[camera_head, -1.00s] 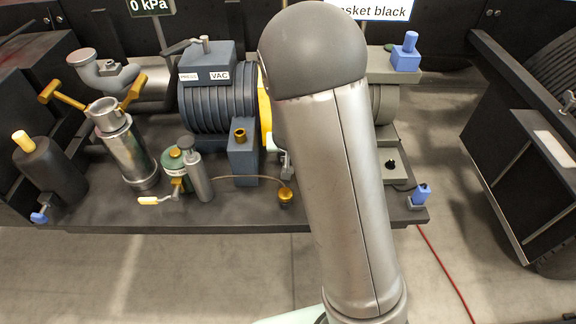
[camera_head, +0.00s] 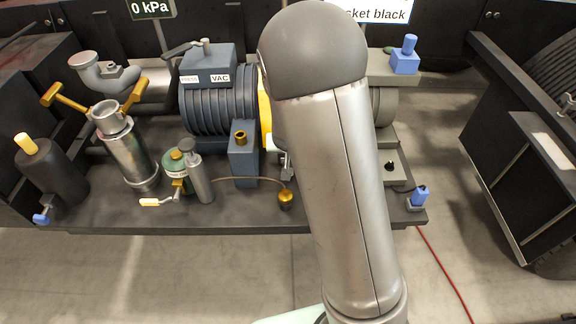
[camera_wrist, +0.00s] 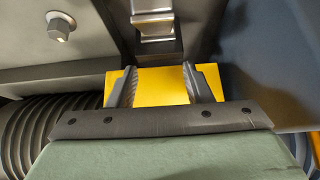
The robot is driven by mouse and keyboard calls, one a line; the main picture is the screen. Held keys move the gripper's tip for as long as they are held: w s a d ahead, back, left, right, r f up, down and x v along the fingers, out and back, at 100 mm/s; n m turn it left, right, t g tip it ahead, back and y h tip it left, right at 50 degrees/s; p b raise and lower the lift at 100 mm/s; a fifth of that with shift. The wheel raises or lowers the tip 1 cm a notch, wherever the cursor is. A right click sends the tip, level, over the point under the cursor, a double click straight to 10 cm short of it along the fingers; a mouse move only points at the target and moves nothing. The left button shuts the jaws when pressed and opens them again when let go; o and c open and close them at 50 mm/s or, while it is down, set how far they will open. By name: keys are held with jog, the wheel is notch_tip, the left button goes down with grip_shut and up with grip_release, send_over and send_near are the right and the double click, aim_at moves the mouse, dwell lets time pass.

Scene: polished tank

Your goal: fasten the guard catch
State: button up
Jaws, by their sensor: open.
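The yellow guard (camera_head: 264,110) shows in the head view as a strip beside the ribbed dark blue pump body, partly behind my arm. In the wrist view a yellow face (camera_wrist: 160,87) lies beyond my gripper (camera_wrist: 159,70). The two dark fingers stand apart with a clear gap, and nothing is held between them. A bright metal piece (camera_wrist: 154,22), which looks like the catch, lies straight ahead of the fingers at the top of the picture. It is apart from the fingertips, and its upper end is cut off.
A blue wall (camera_wrist: 265,65) stands close on the right. In the head view a dark blue block (camera_head: 242,160) stands just left of my arm.

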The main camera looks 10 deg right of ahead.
jog(key=shift+p+v, duration=2.2)
jog(key=shift+v, duration=0.75)
